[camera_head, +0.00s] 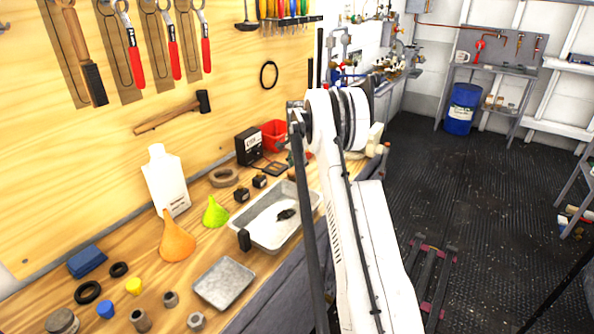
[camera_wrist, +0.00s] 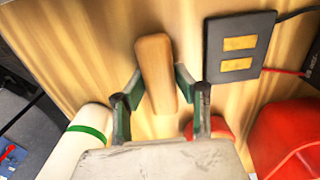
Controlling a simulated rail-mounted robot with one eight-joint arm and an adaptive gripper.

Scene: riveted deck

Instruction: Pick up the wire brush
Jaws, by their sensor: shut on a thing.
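In the wrist view, the wire brush (camera_wrist: 155,72) shows as a plain tan wooden piece, rounded at its far end. No bristles are visible. My gripper (camera_wrist: 160,78) has one finger on each side of this wood, shut on it, with the fingers near its middle. The piece runs away from the gripper's palm, over the wooden bench top. I cannot tell whether it touches the bench. In the head view my white arm hides the brush and most of the gripper.
In the wrist view, a black device (camera_wrist: 238,47) with two tan panels lies to the right. A red bin (camera_wrist: 285,130) is at the lower right, and a white cylinder with a green band (camera_wrist: 90,142) at the lower left. In the head view, a metal tray (camera_head: 270,232) stands on the bench.

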